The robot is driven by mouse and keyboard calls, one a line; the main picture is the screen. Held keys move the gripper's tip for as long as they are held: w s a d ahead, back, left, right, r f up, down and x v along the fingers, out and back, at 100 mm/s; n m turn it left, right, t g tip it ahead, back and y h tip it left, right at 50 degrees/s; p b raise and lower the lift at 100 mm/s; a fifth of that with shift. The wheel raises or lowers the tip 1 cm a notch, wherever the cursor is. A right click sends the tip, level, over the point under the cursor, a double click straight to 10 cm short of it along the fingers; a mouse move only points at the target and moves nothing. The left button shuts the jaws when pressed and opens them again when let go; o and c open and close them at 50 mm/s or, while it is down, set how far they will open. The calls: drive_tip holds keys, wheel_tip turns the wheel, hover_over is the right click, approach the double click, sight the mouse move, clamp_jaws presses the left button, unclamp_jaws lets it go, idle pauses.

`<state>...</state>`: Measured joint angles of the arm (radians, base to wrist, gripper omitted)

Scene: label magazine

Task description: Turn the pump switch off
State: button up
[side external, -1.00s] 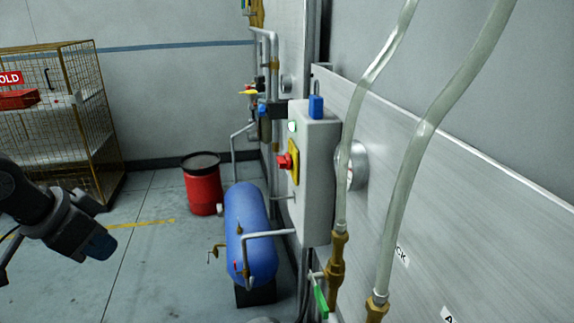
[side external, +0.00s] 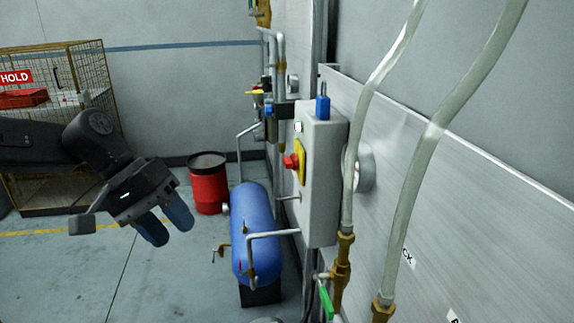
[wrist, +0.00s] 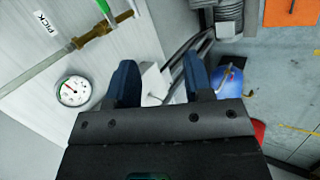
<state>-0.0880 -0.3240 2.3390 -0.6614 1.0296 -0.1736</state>
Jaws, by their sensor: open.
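The likely pump switch is a red knob (side external: 291,161) on a yellow plate (side external: 300,163), on the face of a pale grey control box (side external: 322,195). A small lit green-white lamp (side external: 298,127) sits above it. My gripper (side external: 167,227) is open and empty, left of the box and lower than the knob, its blue fingers pointing down and to the right. It is clear of the box in the picture. In the wrist view a pale box shape (wrist: 154,82) shows between the open fingers (wrist: 160,72); the knob is not visible there.
A blue tank (side external: 254,225) stands below the box, with a red drum (side external: 208,187) behind it. Clear hoses (side external: 427,140) rise from brass fittings in front of the panel. A gauge (wrist: 73,91) is on the panel. A wire cage (side external: 100,120) stands at the left.

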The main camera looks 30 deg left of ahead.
drive_tip(key=shift+o, duration=1.4)
drive_tip(key=w+n+h, duration=0.3)
drive_tip(key=w+n, duration=0.2)
drive_tip(key=w, duration=0.2)
drive_tip(key=shift+w+d+r+h, duration=0.15)
drive_tip(key=shift+r+h, duration=0.05)
drive_tip(key=shift+h, duration=0.2)
drive_tip(key=shift+o, duration=0.6)
drive_tip(key=w+a+n+t+h, duration=0.2)
drive_tip(key=w+n, duration=0.3)
drive_tip(key=w, duration=0.2)
drive_tip(key=shift+w+a+f+t+h, duration=0.25)
drive_tip(key=shift+w+f+t+h, duration=0.05)
drive_tip(key=shift+t+h, duration=0.1)
drive_tip(key=n+t, duration=0.7)
drive_tip(key=n, duration=0.3)
approach(287, 165)
drive_tip(key=x, duration=0.3)
drive_tip(key=w+a+x, duration=0.1)
drive_tip(key=x, duration=0.3)
drive_tip(key=f+x, duration=0.1)
drive_tip(key=x, duration=0.2)
drive_tip(key=shift+w+a, duration=0.1)
drive_tip(key=shift+w, duration=0.3)
drive_tip(key=c, duration=0.9)
